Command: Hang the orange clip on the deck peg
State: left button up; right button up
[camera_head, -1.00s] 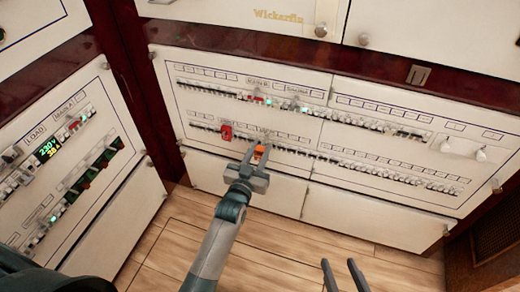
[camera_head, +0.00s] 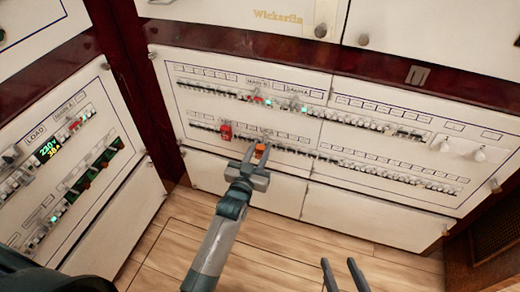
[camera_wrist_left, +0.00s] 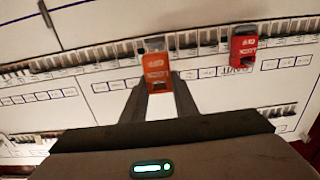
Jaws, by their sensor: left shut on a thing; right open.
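The orange clip (camera_head: 260,149) is between the fingertips of my left gripper (camera_head: 257,155), in front of the lower breaker row. In the left wrist view the orange clip (camera_wrist_left: 157,70) sits upright between the two fingers (camera_wrist_left: 158,88), its top overlapping the breaker row. Whether it touches a breaker I cannot tell. My left gripper is shut on the clip. My right gripper (camera_head: 343,276) is open and empty at the bottom edge of the head view. I cannot make out the deck peg.
A red clip (camera_head: 226,131) is on the lower breaker row, left of my left gripper; it also shows in the left wrist view (camera_wrist_left: 243,46). The upper breaker row (camera_head: 250,97) runs above. A side panel (camera_head: 65,165) stands at the left. The wooden floor (camera_head: 270,235) is clear.

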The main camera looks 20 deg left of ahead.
aim_at(262, 146)
pick_arm(q)
jog(key=shift+w+d, duration=0.1)
jog(key=shift+w, duration=1.6)
jog(key=o, duration=1.1)
jog(key=shift+s, duration=0.15)
jog(key=s+p, duration=0.1)
jog(key=s, duration=1.6)
jog(key=shift+a, duration=0.3)
jog(key=shift+s, duration=0.1)
